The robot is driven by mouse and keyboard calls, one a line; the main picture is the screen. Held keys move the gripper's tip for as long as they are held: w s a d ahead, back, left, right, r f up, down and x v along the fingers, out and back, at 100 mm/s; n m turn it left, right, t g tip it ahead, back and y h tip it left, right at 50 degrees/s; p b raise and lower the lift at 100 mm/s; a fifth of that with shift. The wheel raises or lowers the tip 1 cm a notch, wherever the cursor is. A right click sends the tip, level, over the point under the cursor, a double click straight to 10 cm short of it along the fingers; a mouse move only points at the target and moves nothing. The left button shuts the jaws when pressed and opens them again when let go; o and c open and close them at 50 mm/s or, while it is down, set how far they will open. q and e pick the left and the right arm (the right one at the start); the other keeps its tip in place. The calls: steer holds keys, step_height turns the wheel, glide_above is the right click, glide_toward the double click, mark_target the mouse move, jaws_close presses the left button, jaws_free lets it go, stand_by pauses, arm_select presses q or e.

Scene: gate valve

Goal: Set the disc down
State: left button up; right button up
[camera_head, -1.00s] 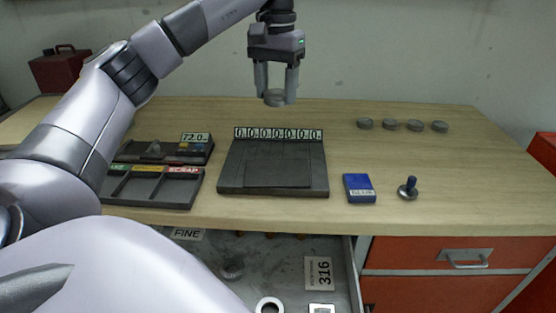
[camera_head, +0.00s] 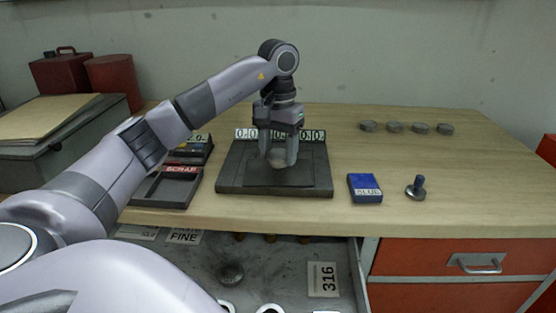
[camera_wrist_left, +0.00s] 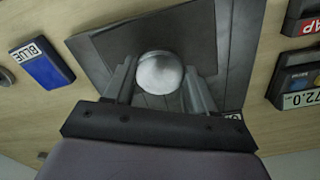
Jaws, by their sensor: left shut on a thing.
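The disc (camera_head: 277,158) is a grey round piece between the fingers of my left gripper (camera_head: 278,162). My left gripper is shut on it, over the dark flat plate (camera_head: 240,185) in the middle of the bench. The left wrist view shows the disc (camera_wrist_left: 159,73) as a pale round face between the two fingers (camera_wrist_left: 158,90), with the dark plate (camera_wrist_left: 105,48) behind it. I cannot tell whether the disc touches the plate. My right gripper is not in view.
A blue box (camera_head: 364,188) and a knobbed stamp (camera_head: 416,188) stand right of the plate. Several grey discs (camera_head: 395,127) lie at the back right. A SCRAP tray (camera_head: 166,190) is left. An open drawer (camera_head: 285,260) is below. The bench between is clear.

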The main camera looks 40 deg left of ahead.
mark_target(278, 154)
arm_select(q)
steer(key=shift+f, duration=1.05)
steer(key=shift+f, duration=0.1)
steer(key=o, duration=1.3)
steer(key=shift+r, duration=0.55)
step_height(278, 154, up, 11)
steer(key=p, duration=0.3)
